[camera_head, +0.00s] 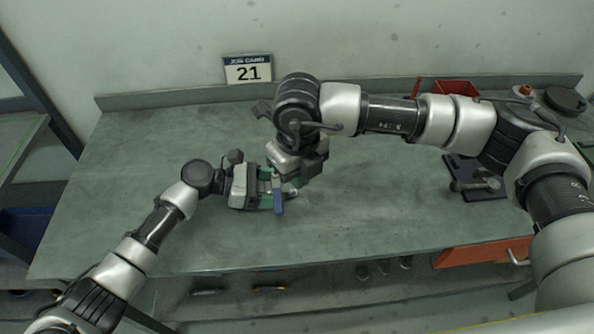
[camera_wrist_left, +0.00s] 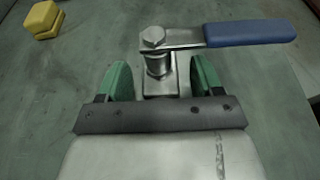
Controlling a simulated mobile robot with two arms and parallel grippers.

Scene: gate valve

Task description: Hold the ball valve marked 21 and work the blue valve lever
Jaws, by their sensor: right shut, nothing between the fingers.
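The ball valve (camera_wrist_left: 157,67) is a metal body with a bolted stem, between the green fingers of my left gripper (camera_wrist_left: 160,80). A narrow gap shows beside the left finger; contact lower down is hidden. The blue lever (camera_wrist_left: 250,33) points right in the left wrist view; in the head view, the blue lever (camera_head: 278,196) points toward the front edge. My left gripper also shows in the head view (camera_head: 265,188). My right gripper (camera_head: 290,172) is shut and empty, just behind the valve; its fingertips are mostly hidden.
The green workbench (camera_head: 130,200) is mostly bare at left and in front. A dark fixture (camera_head: 477,183), a red bin (camera_head: 452,88) and an orange drawer (camera_head: 480,253) are at right.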

